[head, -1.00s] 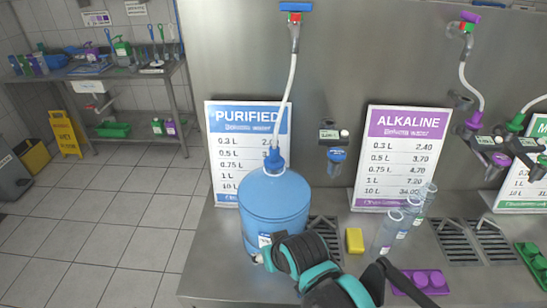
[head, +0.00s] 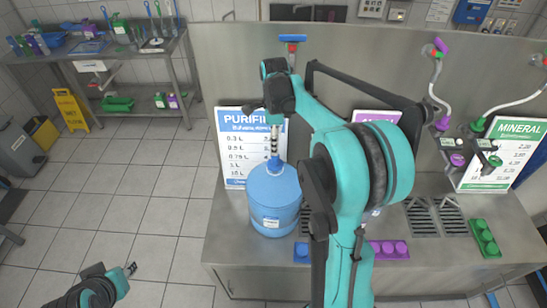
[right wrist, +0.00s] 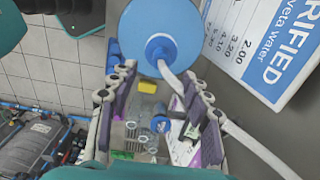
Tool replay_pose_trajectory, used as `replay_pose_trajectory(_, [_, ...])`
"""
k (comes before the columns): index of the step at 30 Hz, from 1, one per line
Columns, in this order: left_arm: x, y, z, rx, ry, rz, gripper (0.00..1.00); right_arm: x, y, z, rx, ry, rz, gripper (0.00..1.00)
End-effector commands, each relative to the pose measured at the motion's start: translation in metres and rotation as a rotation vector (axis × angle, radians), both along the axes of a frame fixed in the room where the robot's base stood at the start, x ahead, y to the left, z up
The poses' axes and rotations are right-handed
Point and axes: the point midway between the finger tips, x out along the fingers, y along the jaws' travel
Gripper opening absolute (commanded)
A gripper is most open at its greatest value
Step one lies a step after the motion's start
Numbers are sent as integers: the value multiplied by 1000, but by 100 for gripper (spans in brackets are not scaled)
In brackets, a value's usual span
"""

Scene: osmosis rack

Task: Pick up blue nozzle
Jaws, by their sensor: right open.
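The blue nozzle (head: 279,165) sits on the neck of the large blue bottle (head: 270,200). In the right wrist view the nozzle (right wrist: 160,48) and a white hose (right wrist: 171,78) running from it show just beyond my right fingertips. My right gripper (right wrist: 157,77) is open, with its fingers apart on both sides of the view. In the head view my right arm reaches over the counter, and the gripper is close above the bottle, partly hidden by its own links. My left gripper (head: 130,268) is at the lower left over the floor, away from the counter; its jaws are too small to read.
The purified-water sign (head: 235,174) stands behind the bottle. A purple holder (head: 388,250) and a green holder (head: 484,239) lie on the counter to the right. The right wrist view shows a yellow block (right wrist: 148,87) and clear bottles (right wrist: 140,135). Open floor (head: 150,195) lies left.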

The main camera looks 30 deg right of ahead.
Motion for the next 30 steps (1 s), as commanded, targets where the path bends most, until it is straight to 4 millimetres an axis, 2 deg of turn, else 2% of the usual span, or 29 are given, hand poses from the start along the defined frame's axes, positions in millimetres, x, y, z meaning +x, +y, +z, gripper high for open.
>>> replay_pose_trajectory(15, [0, 0, 6, 0, 0, 0, 32, 1, -3, -68, -1, -2, 2, 48])
replay_pose_trajectory(23, [0, 0, 6, 0, 0, 0, 32, 1, -3, -72, 0, -2, 3, 48])
replay_pose_trajectory(26, [0, 0, 6, 0, 0, 0, 32, 1, -3, -72, -1, -2, 3, 27])
replay_pose_trajectory(29, [0, 0, 6, 0, 0, 0, 32, 1, -3, -72, 0, -2, 3, 1])
replay_pose_trajectory(30, [0, 0, 6, 0, 0, 0, 32, 1, -3, -72, 0, -2, 3, 0])
